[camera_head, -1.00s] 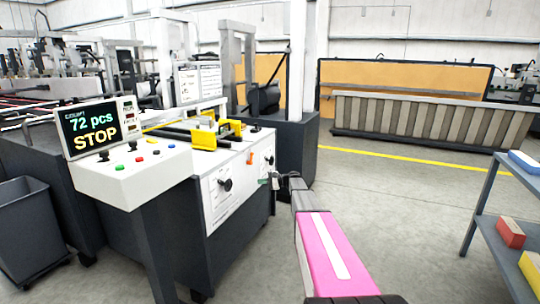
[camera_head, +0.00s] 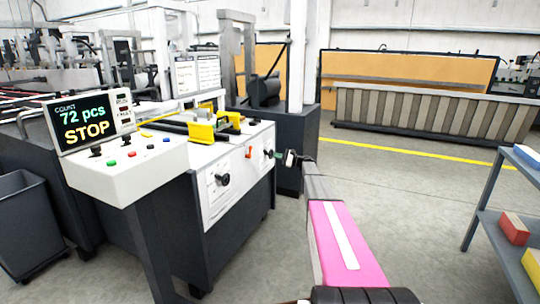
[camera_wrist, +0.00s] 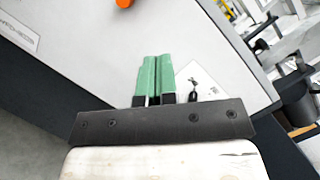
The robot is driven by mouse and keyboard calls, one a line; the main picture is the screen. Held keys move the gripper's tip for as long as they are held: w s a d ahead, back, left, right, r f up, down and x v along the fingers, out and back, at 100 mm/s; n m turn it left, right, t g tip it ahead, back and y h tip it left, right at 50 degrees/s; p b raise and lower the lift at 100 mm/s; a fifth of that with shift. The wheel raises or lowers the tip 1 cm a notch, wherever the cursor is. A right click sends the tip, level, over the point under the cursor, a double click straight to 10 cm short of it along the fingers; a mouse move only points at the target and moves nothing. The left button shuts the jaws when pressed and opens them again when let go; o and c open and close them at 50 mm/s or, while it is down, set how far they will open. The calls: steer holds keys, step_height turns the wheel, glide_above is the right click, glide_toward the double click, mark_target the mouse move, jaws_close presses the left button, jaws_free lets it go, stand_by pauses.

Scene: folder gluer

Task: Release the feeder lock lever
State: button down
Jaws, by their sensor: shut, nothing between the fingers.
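The machine's white side panel (camera_head: 240,178) carries two black handles on white label plates: a left one (camera_head: 222,180) and a right one (camera_head: 268,154). The labels are too small to read, so I cannot tell which is the feeder lock lever. My gripper (camera_head: 283,156) is at the panel's right end, close to the right handle. In the wrist view its two green fingers (camera_wrist: 154,76) lie together with nothing between them. Just right of them a small black lever (camera_wrist: 193,74) stands on a white plate, partly hidden by the gripper body. I cannot tell if they touch.
An orange part (camera_head: 249,152) sits between the handles; an orange piece (camera_wrist: 123,3) shows at the wrist view's top edge. A control console (camera_head: 128,170) with a STOP screen stands left. A shelf rack (camera_head: 490,215) is at right. The floor between is clear.

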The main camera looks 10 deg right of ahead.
steer(key=shift+s+a+r+x, duration=0.1)
steer(key=shift+s+r+x, duration=0.25)
steer(key=shift+x, duration=1.55)
steer(key=shift+s+a+r+x, duration=0.15)
steer(key=shift+s+x, duration=0.3)
steer(key=shift+x, duration=1.5)
steer(key=shift+s+a+r+x, duration=0.1)
steer(key=shift+s+r+x, duration=0.2)
steer(key=shift+x, duration=1.6)
steer(key=shift+s+a+r+n+g, duration=0.1)
steer(key=shift+s+r+n+g, duration=0.1)
steer(key=shift+n, duration=0.4)
steer(key=shift+s+a+r+n+g, duration=0.1)
steer(key=shift+n+g, duration=0.1)
steer(key=shift+n, duration=0.4)
steer(key=n, duration=0.1)
steer(key=s+n+h, duration=0.1)
steer(key=n, duration=0.1)
steer(key=a+r+n+g, duration=0.1)
steer(key=shift+s+n, duration=0.3)
steer(key=shift+n, duration=0.1)
steer(key=shift+s+a, duration=0.2)
